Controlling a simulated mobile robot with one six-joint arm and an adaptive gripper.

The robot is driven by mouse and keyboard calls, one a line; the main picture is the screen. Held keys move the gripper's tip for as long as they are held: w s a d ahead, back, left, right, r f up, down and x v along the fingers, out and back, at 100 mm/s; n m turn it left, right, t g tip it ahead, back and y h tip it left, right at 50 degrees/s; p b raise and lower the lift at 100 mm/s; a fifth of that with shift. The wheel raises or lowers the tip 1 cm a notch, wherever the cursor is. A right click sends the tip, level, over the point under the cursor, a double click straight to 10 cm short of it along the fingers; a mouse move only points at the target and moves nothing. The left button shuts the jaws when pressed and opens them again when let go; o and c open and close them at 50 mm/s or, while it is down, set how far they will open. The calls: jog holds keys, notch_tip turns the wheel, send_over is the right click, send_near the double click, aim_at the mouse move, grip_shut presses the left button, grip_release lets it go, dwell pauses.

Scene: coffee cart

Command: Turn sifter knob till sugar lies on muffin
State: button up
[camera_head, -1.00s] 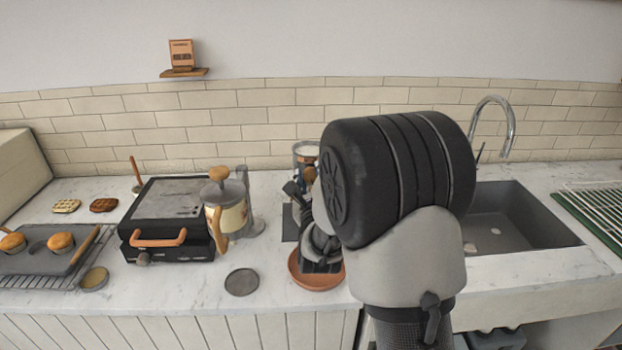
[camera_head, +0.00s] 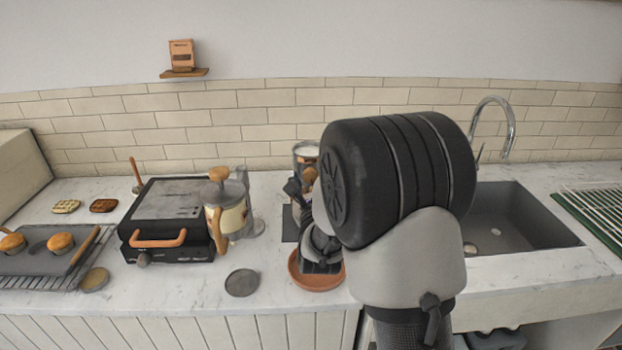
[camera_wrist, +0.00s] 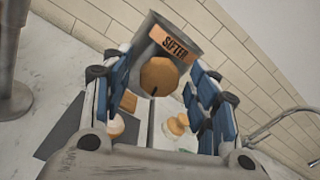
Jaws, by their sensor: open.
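The sifter (camera_wrist: 180,42) is a grey metal container with an orange label reading SIFTER. It also shows in the head view (camera_head: 306,153), with white content at its top, partly behind my arm. Its round wooden knob (camera_wrist: 160,76) faces the wrist camera and has a dark mark at its lower edge. My gripper (camera_wrist: 163,92) is open, with blue-padded fingers on either side of the knob. I cannot tell whether they touch it.
A terracotta dish (camera_head: 298,283) sits under my wrist near the counter front. A press pot (camera_head: 233,213) and a black grill (camera_head: 170,215) stand to the left. The sink (camera_head: 520,220) is right of my arm. Bare counter lies around a dark disc (camera_head: 242,283).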

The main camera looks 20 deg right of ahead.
jog(key=v, duration=0.7)
jog(key=shift+s, duration=0.25)
jog(key=shift+a, duration=0.1)
